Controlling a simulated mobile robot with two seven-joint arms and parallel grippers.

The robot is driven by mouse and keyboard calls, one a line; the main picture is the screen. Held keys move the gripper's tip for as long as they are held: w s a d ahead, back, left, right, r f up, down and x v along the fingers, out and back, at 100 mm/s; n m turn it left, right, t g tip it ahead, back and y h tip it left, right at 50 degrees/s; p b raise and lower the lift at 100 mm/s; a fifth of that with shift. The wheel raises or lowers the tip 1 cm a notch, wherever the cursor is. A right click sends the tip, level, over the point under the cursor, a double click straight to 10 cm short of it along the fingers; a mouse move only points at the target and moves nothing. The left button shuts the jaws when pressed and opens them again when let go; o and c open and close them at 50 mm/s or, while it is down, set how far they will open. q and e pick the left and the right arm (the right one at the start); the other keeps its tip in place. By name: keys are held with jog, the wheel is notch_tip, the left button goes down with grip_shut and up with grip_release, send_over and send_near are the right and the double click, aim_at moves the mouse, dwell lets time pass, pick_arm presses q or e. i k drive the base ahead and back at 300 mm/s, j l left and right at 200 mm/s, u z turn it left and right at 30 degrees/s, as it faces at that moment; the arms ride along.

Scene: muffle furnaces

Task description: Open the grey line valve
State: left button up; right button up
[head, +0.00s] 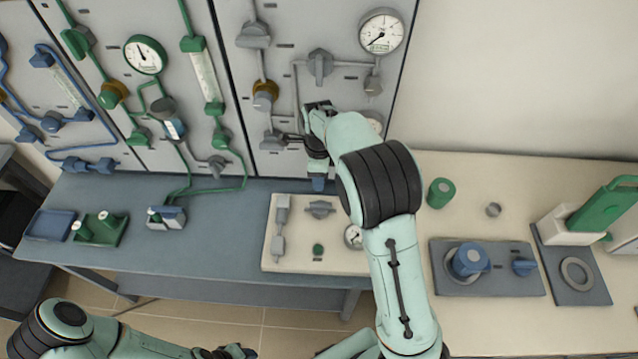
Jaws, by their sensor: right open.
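The grey line runs on the panel (340,60) at the upper middle. It carries a grey valve handle (320,65), another grey fitting (253,36) at the top left and a grey fitting (272,141) low on the left. My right gripper (290,139) is open, in front of the lower part of this panel, close beside the low left fitting. Whether it touches the fitting I cannot tell. My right arm hides part of the panel's lower right. My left gripper (236,351) is at the bottom edge, largely cut off, away from the panel.
Green (200,75) and blue (60,120) line panels stand to the left. A cream board (290,255) with small fittings lies on the blue-grey bench (215,265) below. On the right bench are a green cylinder (440,193) and a grey plate (515,282) with blue parts.

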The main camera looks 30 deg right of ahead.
aim_at(253, 37)
jog(key=k, duration=1)
